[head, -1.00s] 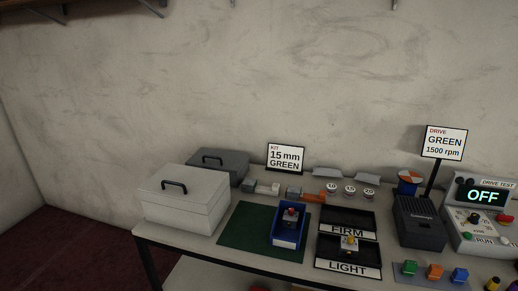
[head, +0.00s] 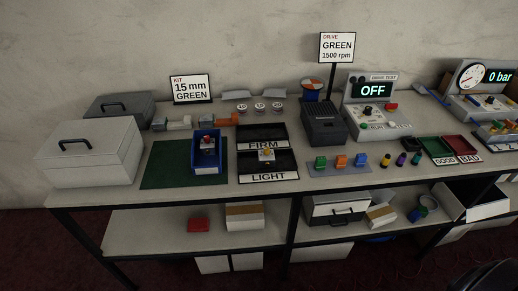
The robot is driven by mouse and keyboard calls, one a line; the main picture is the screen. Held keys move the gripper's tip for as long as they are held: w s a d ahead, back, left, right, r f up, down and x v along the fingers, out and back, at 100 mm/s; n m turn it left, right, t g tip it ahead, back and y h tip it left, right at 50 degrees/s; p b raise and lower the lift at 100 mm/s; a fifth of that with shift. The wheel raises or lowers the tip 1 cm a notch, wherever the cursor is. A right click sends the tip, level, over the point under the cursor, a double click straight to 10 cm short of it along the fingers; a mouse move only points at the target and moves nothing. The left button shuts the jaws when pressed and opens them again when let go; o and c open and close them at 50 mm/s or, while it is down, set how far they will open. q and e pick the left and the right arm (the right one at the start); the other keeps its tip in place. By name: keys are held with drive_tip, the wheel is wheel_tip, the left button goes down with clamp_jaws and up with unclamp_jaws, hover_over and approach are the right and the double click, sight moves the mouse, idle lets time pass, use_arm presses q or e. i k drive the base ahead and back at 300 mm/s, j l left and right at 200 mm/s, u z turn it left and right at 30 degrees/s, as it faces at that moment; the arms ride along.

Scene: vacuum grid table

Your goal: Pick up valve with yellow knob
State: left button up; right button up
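A small piece with a yellow knob (head: 266,153) stands at the black LIGHT tray (head: 283,177), near its edge with the FIRM tray (head: 277,131). It looks like a valve with a pale metallic body, but it is too small to see in detail. A similar piece with a red top (head: 208,142) stands in the blue bin (head: 207,168) to its left.
A green mat (head: 160,165) and a white lidded box (head: 92,165) lie left. Green, orange and blue blocks (head: 341,161) stand right of the trays. A dark grey machine (head: 324,122) and the OFF drive tester (head: 379,122) stand behind. The table's front strip is mostly clear.

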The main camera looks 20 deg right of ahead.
sight(266, 159)
drive_tip(key=u, duration=0.5)
drive_tip(key=l+u, duration=0.35)
drive_tip(key=k+l+u, duration=0.15)
drive_tip(key=l+u, duration=0.15)
drive_tip(key=l, duration=0.15)
drive_tip(key=k+l+u, duration=0.15)
drive_tip(key=l+u, duration=0.2)
